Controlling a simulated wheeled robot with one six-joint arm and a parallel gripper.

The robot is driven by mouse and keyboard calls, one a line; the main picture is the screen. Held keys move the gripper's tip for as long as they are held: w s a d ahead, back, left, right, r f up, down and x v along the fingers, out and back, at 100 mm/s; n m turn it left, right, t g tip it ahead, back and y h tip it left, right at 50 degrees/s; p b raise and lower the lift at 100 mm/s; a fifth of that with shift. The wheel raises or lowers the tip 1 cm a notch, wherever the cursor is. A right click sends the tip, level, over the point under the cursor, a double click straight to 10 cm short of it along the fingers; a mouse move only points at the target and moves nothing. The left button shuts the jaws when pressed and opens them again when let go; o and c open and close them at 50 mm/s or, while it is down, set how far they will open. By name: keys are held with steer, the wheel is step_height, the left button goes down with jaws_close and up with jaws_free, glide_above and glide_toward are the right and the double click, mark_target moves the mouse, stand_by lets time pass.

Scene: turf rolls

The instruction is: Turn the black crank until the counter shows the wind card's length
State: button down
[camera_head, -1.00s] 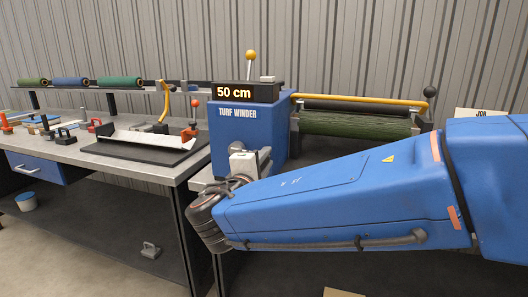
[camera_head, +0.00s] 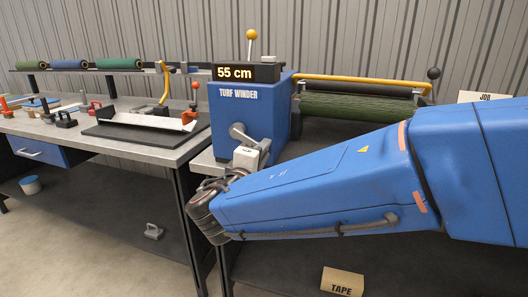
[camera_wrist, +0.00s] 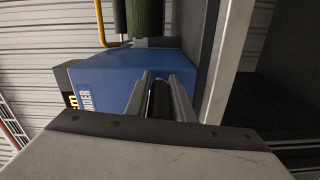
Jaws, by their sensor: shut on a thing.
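The blue turf winder (camera_head: 225,122) stands on the bench, and its counter (camera_head: 236,73) reads 55 cm. The crank's grey arm (camera_head: 241,134) shows on the winder's front and slants down to the right. My gripper (camera_head: 262,147) is at the crank's outer end, with my blue arm reaching in from the right. In the wrist view my gripper (camera_wrist: 160,98) is shut on the black crank handle (camera_wrist: 159,102), which lies between the two grey fingers. A card marked JOB (camera_head: 485,97) is partly visible at the right; no length can be read on it.
A green turf roll (camera_head: 350,108) lies behind my arm, under a yellow bar (camera_head: 350,80). A knob-topped lever (camera_head: 251,36) rises from the winder. The left bench (camera_head: 80,140) holds a black tray (camera_head: 140,134) and several tools. A TAPE box (camera_head: 342,282) sits low in front.

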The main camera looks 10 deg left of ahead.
steer(key=shift+a, duration=0.1)
steer(key=c, duration=1.6)
jaws_free()
steer(key=shift+a, duration=0.1)
steer(key=shift+o, duration=0.2)
steer(key=shift+s, duration=0.1)
steer(key=s+a, duration=0.1)
steer(key=s, duration=1.6)
steer(key=shift+s+a, duration=0.1)
